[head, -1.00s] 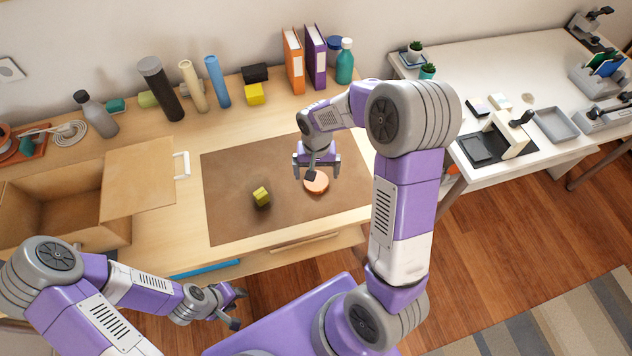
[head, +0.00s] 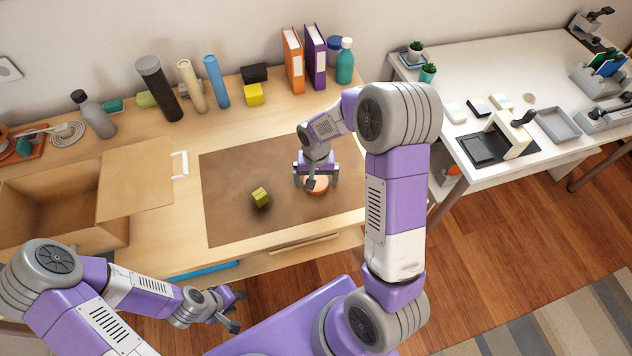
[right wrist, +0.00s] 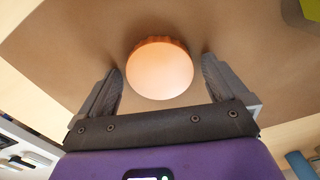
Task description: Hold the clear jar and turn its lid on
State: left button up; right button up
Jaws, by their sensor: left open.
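The orange round lid (head: 317,185) lies on the brown mat (head: 225,225). It shows as a ridged pale-orange disc in the right wrist view (right wrist: 160,70). My right gripper (head: 316,184) is open just above it, pointing down; in the right wrist view its fingers (right wrist: 162,88) stand on either side with gaps to the lid. A small yellow-green blocky thing (head: 261,197) stands on the mat left of the lid; I cannot make out clear jar walls around it. My left gripper (head: 240,308) is open and empty, in front of the table's edge.
An open cardboard box (head: 65,225) takes up the table's left. Bottles, rolls, a yellow block (head: 253,94) and binders (head: 293,60) line the back. A white desk (head: 460,60) stands at right. Bare mat lies around the lid.

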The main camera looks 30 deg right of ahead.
jog(key=c, duration=1)
jog(key=shift+r, duration=0.1)
notch_tip(320, 180, up, 10)
jog(key=p, duration=0.2)
